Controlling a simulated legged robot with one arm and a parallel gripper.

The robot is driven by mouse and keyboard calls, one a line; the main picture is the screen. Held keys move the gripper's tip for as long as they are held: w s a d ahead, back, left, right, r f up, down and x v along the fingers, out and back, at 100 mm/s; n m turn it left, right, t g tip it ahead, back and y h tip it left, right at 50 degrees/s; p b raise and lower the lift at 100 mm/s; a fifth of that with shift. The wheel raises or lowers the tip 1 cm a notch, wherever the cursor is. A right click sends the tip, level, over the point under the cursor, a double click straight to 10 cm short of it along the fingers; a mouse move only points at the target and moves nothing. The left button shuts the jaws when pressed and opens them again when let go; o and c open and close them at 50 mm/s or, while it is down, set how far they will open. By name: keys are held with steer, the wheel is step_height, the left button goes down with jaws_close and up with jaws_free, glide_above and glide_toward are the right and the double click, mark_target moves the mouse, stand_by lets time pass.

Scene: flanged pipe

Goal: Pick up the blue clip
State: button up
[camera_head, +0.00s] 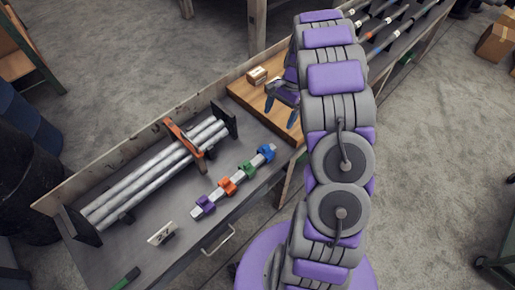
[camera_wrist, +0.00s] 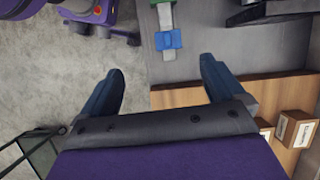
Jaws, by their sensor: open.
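The blue clip (camera_head: 266,152) sits at the right end of a grey bar on the grey worktop, after purple, orange and green clips. In the wrist view the blue clip (camera_wrist: 168,39) shows at the top, just below the green clip (camera_wrist: 164,12). My gripper (camera_head: 283,108) is over the wooden board, up and to the right of the blue clip. In the wrist view my gripper (camera_wrist: 163,85) has its two fingers wide apart with nothing between them. The blue clip lies beyond the fingertips and apart from them.
The wooden board (camera_head: 243,91) carries small boxes (camera_head: 257,75). A rack of grey pipes (camera_head: 150,176) with an orange clamp (camera_head: 184,137) stands left of the bar. A drawer handle (camera_head: 220,240) juts from the front.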

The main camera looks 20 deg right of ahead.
steer(key=w+f, duration=0.1)
steer(key=f, duration=0.1)
steer(key=b, duration=0.2)
glide_above(267, 146)
steer(key=d, duration=0.1)
steer(key=f, duration=1)
steer(key=shift+w, duration=0.25)
steer(key=shift+d+b+x, duration=0.2)
steer(key=shift+b+x, duration=0.35)
steer(key=shift+x, duration=1.05)
steer(key=shift+d+b+x, duration=0.2)
steer(key=shift+b+x, duration=0.3)
steer(key=shift+x, duration=1.1)
steer(key=shift+w+f+y, duration=0.1)
steer(key=shift+w+y, duration=0.05)
steer(key=shift+y, duration=0.15)
steer(key=c, duration=1.2)
